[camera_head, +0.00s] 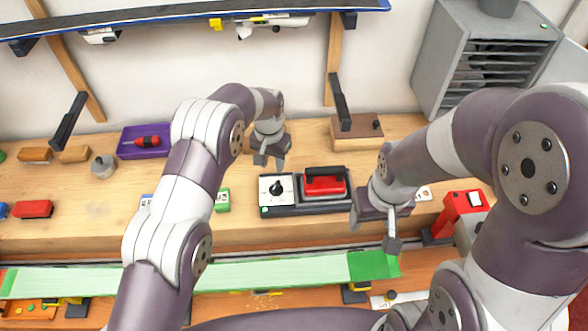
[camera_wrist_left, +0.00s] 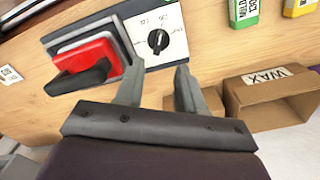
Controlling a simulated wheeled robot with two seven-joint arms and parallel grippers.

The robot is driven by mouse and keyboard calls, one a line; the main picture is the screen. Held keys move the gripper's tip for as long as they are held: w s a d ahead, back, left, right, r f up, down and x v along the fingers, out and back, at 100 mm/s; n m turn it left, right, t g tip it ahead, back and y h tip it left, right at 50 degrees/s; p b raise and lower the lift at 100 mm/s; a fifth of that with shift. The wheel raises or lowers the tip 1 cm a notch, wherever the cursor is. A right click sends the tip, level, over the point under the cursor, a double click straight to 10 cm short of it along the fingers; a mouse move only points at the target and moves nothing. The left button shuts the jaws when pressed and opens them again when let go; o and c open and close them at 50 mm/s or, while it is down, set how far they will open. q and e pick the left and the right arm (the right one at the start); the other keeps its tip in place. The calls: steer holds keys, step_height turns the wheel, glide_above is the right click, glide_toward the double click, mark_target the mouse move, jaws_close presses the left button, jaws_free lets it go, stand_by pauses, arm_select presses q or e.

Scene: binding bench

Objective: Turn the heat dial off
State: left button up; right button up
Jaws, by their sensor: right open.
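The heat dial (camera_head: 277,188) is a black knob on a white plate at the left end of a dark unit on the bench. It also shows in the left wrist view (camera_wrist_left: 158,41), with small markings around it; I cannot tell which one it points to. A red block with a black handle (camera_head: 324,183) sits beside it on the unit. My left gripper (camera_head: 268,160) is above and behind the dial. In the left wrist view its fingers (camera_wrist_left: 158,76) are apart and empty, with the dial beyond the gap. My right gripper (camera_head: 388,235) is open, right of the unit, near the bench's front edge.
A box marked WAX (camera_wrist_left: 268,97) stands near my left gripper. A purple tray (camera_head: 128,150) with a red-handled tool lies left. A red switch box (camera_head: 462,208) stands right of my right gripper. A green strip (camera_head: 290,272) runs along the front.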

arm_select(q)
steer(key=w+r, duration=0.1)
steer(key=r, duration=0.1)
steer(key=b, duration=0.7)
glide_above(275, 186)
steer(key=shift+m, duration=0.3)
step_height(275, 186, down, 6)
steer(key=shift+s+f, duration=0.15)
steer(key=shift+f, duration=0.05)
steer(key=p, duration=0.2)
steer(key=shift+f+p, duration=0.2)
steer(key=shift+p, duration=0.1)
steer(key=f, duration=0.1)
steer(key=f+p, duration=0.1)
steer(key=f, duration=0.1)
steer(key=f+p, duration=0.1)
steer(key=shift+w+d+f, duration=0.1)
steer(key=shift+w+f, duration=0.15)
steer(key=shift+f, duration=0.15)
steer(key=shift+s+f, duration=0.15)
steer(key=shift+f, duration=0.4)
steer(key=shift+c, duration=0.3)
jaws_close()
